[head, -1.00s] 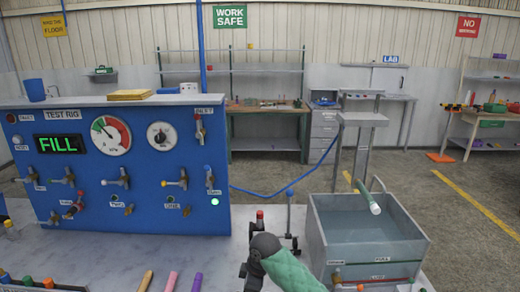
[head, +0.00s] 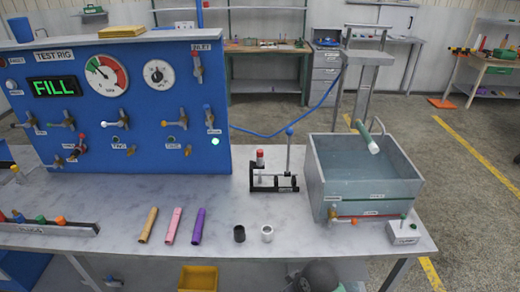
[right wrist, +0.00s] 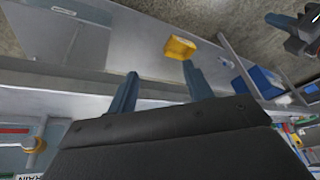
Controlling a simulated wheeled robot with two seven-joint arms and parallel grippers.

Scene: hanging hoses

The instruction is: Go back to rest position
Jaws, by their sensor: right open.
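My right gripper (right wrist: 160,88) shows in the right wrist view with its two fingers apart and nothing between them. It points toward the grey lower shelf and the floor, below the table top. In the head view only a dark grey rounded part of my right arm shows at the bottom edge, below the table's front edge. A dark shape at the top right of the right wrist view may be my left gripper; its jaws cannot be made out. No left arm shows in the head view.
The table (head: 330,236) carries the blue test rig (head: 130,152), three coloured hose pieces, black and white fittings, a small clamp stand (head: 272,182) and a water tank (head: 362,178). A yellow bin (head: 197,277) sits below the table; it also shows in the right wrist view (right wrist: 180,47).

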